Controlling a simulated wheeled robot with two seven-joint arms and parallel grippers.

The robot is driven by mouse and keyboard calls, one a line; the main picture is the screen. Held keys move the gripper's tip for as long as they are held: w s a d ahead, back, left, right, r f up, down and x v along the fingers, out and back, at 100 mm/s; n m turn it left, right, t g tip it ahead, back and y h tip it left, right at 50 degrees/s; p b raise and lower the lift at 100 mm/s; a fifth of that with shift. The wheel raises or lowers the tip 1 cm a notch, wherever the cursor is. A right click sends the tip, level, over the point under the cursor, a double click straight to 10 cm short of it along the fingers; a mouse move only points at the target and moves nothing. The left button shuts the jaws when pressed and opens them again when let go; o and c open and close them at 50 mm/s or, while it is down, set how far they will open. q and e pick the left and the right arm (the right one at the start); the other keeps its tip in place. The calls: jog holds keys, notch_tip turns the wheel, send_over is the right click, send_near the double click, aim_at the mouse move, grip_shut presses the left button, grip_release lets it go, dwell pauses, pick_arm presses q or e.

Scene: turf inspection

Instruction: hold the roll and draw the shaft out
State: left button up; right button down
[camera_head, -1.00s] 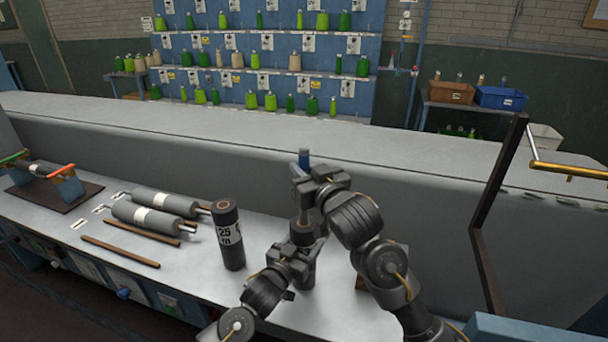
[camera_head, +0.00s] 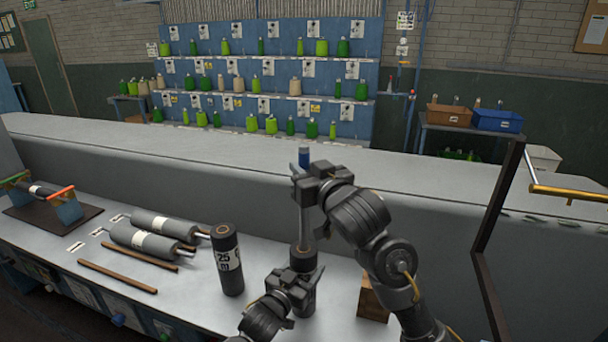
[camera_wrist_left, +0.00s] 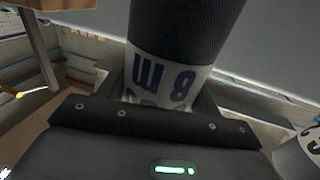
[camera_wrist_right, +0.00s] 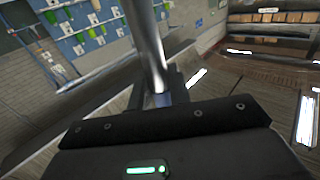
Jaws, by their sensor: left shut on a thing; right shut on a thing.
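A dark roll (camera_head: 303,257) stands upright on the bench with its top showing. It also shows in the left wrist view (camera_wrist_left: 185,35) with a white label reading "8 m". My left gripper (camera_head: 295,287) is shut around the roll's side. A silver shaft (camera_head: 304,222) with a blue end (camera_head: 304,157) stands upright above the roll's core. My right gripper (camera_head: 313,185) is shut on the shaft near its blue end. The bright shaft fills the middle of the right wrist view (camera_wrist_right: 147,45). The shaft's lower end is hidden at the roll's core.
Another upright roll (camera_head: 228,262) stands left of my left gripper. Grey rolls on shafts (camera_head: 145,241) and brown rods (camera_head: 118,276) lie further left. A wooden block (camera_head: 371,302) sits beside my right arm. A dark post frame (camera_head: 487,220) rises at the right.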

jog(key=shift+r, duration=4.9)
pick_arm(q)
jog(key=o, duration=1.5)
jog(key=v, duration=1.2)
